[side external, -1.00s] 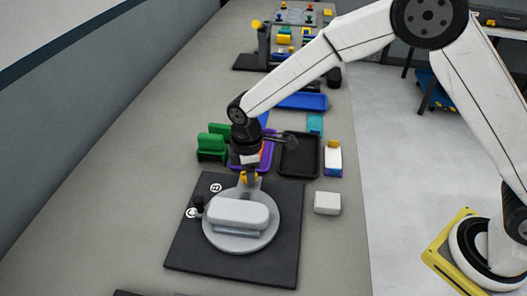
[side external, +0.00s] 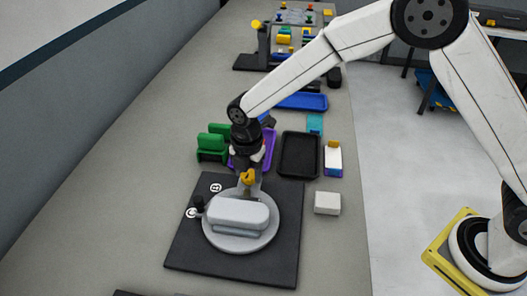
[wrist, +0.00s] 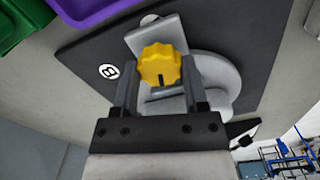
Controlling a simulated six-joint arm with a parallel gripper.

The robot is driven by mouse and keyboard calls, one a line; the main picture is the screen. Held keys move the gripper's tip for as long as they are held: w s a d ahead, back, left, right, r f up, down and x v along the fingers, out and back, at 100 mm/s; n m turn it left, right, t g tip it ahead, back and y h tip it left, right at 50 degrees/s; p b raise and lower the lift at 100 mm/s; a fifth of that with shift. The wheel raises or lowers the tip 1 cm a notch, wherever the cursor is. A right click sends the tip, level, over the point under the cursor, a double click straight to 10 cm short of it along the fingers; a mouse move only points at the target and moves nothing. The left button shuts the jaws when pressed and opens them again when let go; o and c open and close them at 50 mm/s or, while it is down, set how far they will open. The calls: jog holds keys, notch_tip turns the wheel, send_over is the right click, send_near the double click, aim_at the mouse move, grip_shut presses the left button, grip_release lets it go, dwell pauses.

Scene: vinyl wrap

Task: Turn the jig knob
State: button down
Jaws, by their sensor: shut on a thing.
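The yellow jig knob (wrist: 160,65) is a lobed knob with a dark slot mark, on a grey bracket at the edge of the jig. In the side view the knob (side external: 247,177) sits at the back of the round grey jig plate (side external: 222,242). My gripper (wrist: 158,80) is shut on the knob, with one finger on each side of it. In the side view my gripper (side external: 248,168) points down at the knob from above. A light grey rounded block (side external: 238,213) lies on the plate.
The jig stands on a black board (side external: 285,262) with round white markers, one reading B (wrist: 108,71). A white block (side external: 327,203) is to its right. Green holders (side external: 212,150), a purple tray (side external: 269,147) and a black tray (side external: 299,155) stand behind.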

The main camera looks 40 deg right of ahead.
aim_at(249, 174)
jog(key=shift+n, duration=1.4)
jog(key=shift+c, duration=0.5)
grip_release()
jog(key=shift+r, duration=3.9)
